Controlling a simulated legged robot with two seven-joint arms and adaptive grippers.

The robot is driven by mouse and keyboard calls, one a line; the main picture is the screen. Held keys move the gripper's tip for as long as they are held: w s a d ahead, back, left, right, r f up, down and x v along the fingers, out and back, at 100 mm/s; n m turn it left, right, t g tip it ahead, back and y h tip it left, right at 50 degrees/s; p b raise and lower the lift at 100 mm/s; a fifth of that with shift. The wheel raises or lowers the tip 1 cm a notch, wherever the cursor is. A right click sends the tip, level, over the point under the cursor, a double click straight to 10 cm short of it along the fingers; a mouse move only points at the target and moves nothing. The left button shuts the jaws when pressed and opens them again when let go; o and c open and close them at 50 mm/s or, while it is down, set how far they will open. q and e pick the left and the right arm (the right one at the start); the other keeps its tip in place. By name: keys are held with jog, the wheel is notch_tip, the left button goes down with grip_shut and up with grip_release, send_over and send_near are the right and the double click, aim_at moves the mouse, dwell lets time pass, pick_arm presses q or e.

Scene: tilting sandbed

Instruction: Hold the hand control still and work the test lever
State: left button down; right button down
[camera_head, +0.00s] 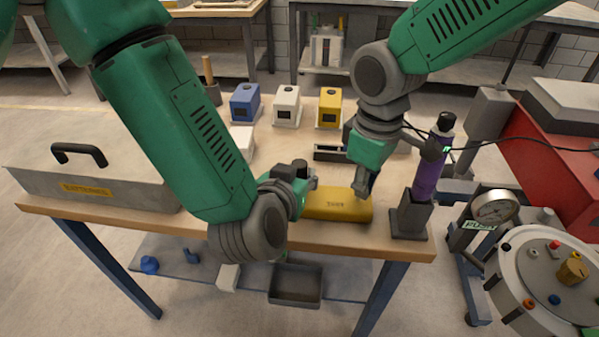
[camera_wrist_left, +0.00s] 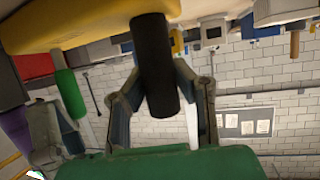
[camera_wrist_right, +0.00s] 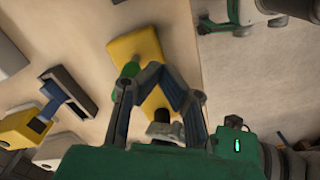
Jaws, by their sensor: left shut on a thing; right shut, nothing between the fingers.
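The yellow hand control (camera_head: 335,205) lies on the wooden table near its front edge. My left gripper (camera_head: 312,180) is shut on its black grip (camera_wrist_left: 153,65), which sticks out of the yellow body (camera_wrist_left: 60,27) in the left wrist view. A green lever (camera_wrist_left: 68,92) also sticks out of that body; it shows in the right wrist view (camera_wrist_right: 130,70), partly hidden by a finger. My right gripper (camera_wrist_right: 160,72) is shut and empty, its fingertips over the yellow body and close beside the green lever. Whether they touch the lever I cannot tell.
Blue (camera_head: 244,102), white (camera_head: 286,105) and yellow (camera_head: 329,107) boxes stand at the back of the table. A purple bottle (camera_head: 428,175) in a dark holder (camera_head: 411,216) stands right of the right gripper.

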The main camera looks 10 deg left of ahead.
jog(key=s+r, duration=0.3)
jog(key=r, duration=0.5)
dwell(0.8)
jog(key=shift+w+f, duration=0.5)
jog(key=shift+f, duration=0.35)
jog(key=shift+w+f, duration=0.45)
jog(key=shift+f, duration=0.35)
jog(key=shift+w+f, duration=0.5)
jog(key=shift+f, duration=0.35)
